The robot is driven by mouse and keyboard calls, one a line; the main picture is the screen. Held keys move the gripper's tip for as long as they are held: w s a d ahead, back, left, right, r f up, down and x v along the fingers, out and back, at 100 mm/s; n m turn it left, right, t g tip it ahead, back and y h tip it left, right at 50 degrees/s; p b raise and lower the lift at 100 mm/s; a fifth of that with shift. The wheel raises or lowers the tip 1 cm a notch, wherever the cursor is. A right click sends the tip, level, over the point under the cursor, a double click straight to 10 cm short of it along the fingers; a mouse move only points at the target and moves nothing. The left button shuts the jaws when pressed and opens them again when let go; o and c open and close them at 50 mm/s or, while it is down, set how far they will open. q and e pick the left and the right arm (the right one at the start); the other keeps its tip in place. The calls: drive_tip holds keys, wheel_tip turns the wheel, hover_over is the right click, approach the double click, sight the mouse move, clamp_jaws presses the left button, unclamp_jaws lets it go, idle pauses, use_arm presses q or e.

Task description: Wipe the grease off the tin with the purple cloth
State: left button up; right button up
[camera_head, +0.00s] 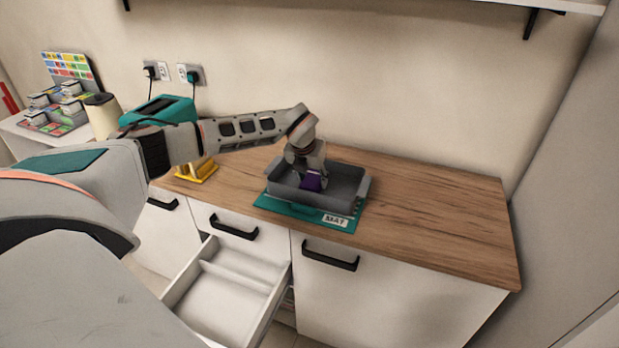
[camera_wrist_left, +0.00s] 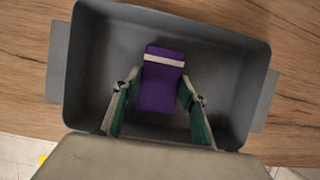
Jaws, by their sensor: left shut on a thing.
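The tin (camera_head: 345,183) is a dark grey rectangular pan with side handles, standing on a teal mat (camera_head: 290,211) labelled "MAT" on the wooden counter. In the left wrist view the tin (camera_wrist_left: 258,75) fills most of the picture. My left gripper (camera_head: 311,178) reaches down inside the tin. It is shut on the purple cloth (camera_head: 310,184), which has a white stripe in the left wrist view (camera_wrist_left: 162,90). The cloth is at or just above the tin's floor; I cannot tell whether they touch. No clear grease shows on the visible floor. My right gripper is out of view.
An open, empty-looking drawer (camera_head: 232,287) juts out below the counter at the left. A yellow stand (camera_head: 196,172), a teal toaster-like appliance (camera_head: 160,110) and a cream jug (camera_head: 101,115) stand left of the tin. The counter right of the tin (camera_head: 440,213) is clear.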

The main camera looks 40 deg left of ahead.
sight(323, 191)
use_arm(q)
drive_tip(key=shift+w+d+f, duration=0.1)
drive_tip(key=shift+w+d, duration=0.1)
drive_tip(key=shift+d, duration=0.7)
drive_tip(key=shift+w+d, duration=0.15)
drive_tip(key=shift+d, duration=0.7)
drive_tip(key=shift+d, duration=0.1)
drive_tip(key=shift+w+d, duration=0.25)
drive_tip(key=shift+d, duration=0.6)
drive_tip(key=shift+d, duration=0.15)
drive_tip(key=shift+w+d, duration=0.25)
drive_tip(key=shift+d, duration=0.5)
drive_tip(key=shift+d, duration=0.1)
drive_tip(key=shift+w+d, duration=0.15)
drive_tip(key=shift+d, duration=0.7)
drive_tip(key=shift+a, duration=0.15)
